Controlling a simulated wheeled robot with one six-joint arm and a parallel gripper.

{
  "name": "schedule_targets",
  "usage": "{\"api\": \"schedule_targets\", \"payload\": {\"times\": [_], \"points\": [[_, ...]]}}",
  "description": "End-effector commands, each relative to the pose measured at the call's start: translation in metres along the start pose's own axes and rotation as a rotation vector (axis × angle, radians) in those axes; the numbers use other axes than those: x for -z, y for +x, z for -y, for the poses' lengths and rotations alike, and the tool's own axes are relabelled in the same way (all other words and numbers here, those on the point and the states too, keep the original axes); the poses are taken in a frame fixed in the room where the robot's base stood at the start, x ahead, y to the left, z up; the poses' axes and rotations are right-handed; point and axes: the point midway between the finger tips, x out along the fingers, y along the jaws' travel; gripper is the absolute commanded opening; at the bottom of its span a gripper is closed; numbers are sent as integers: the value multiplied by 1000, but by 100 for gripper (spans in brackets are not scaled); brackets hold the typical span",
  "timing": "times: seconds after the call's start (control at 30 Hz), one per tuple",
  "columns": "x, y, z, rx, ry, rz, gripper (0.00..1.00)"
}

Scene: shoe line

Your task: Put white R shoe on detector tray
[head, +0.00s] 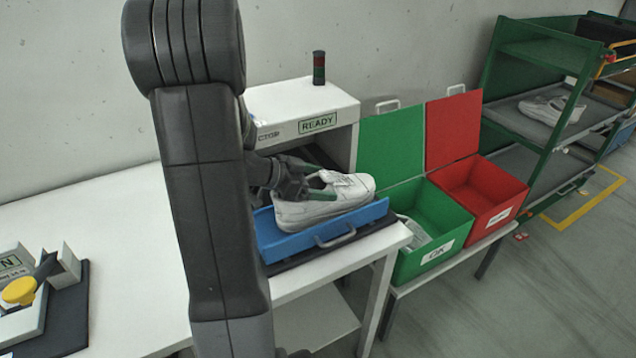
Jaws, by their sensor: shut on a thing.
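A white shoe (338,200) is at the blue detector tray (284,244), in front of the white detector box. Its toe points right. My gripper (318,184) is shut on the shoe near its opening, at the heel side. The shoe's sole is at or just above the tray; I cannot tell whether it touches. Whether it is the right shoe cannot be told from here. My arm hides the left part of the tray and the detector.
The detector box (300,100) shows READY. Right of it stand an open green OK bin (440,215) holding something white, and a red bin (495,190). A green rack (535,140) with white shoes is farther right. A device with a yellow knob (19,291) is at left.

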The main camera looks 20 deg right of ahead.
Motion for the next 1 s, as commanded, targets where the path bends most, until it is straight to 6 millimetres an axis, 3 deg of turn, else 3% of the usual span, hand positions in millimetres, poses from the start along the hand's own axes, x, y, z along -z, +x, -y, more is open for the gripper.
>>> {"api": "schedule_targets", "payload": {"times": [0.27,0.3,0.33,0.67,1.0], "points": [[-1,0,0,1,2,-1,23],[-1,1,0,0,2,0,95],[-1,1,0,0,2,0,100],[0,-5,1,2,2,-1,100],[0,-70,1,6,2,0,100]]}}
